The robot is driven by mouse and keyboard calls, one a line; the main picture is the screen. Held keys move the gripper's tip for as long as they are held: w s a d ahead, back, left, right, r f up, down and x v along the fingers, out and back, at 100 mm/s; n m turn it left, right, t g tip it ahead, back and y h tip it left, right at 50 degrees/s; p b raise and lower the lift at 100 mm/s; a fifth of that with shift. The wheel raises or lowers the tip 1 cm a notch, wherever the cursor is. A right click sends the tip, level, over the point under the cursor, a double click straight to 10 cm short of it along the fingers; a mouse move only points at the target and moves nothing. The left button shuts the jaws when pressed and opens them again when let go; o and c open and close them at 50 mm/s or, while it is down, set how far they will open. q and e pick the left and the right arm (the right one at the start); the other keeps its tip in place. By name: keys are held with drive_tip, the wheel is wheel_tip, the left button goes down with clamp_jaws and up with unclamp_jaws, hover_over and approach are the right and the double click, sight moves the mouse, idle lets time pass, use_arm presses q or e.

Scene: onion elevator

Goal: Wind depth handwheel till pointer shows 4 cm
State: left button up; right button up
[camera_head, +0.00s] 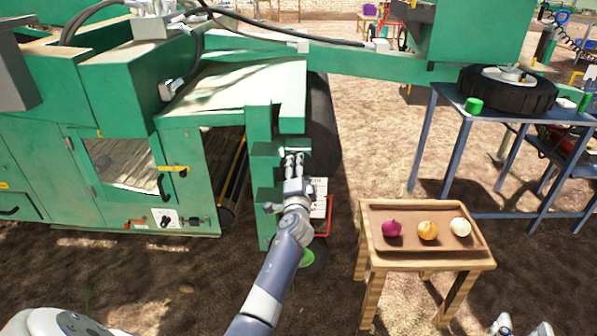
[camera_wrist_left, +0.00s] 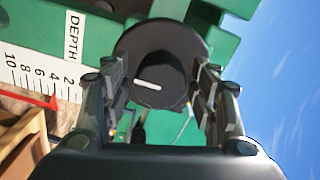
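The depth handwheel (camera_wrist_left: 160,50) is a black round disc with a hub and a pale bar, filling the middle of the left wrist view. My left gripper (camera_wrist_left: 165,95) has its fingers apart on either side of the hub; I cannot tell whether they touch it. In the head view my left gripper (camera_head: 294,160) is at the green machine's post and hides the wheel. The white DEPTH scale (camera_wrist_left: 45,60), marked 2 to 10, is left of the wheel. A red edge (camera_wrist_left: 50,101) lies near its low numbers; the exact reading is unclear. My right gripper (camera_head: 522,326) is open at the bottom edge, partly cut off.
The green machine (camera_head: 110,120) fills the left. A wooden stand (camera_head: 375,262) with a tray of three onions is right of my left arm. A blue table (camera_head: 440,100) with a black wheel stands farther right. Bare ground lies between machine and tables.

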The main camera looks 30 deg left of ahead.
idle(0.3)
use_arm(q)
drive_tip(key=v, duration=1.2)
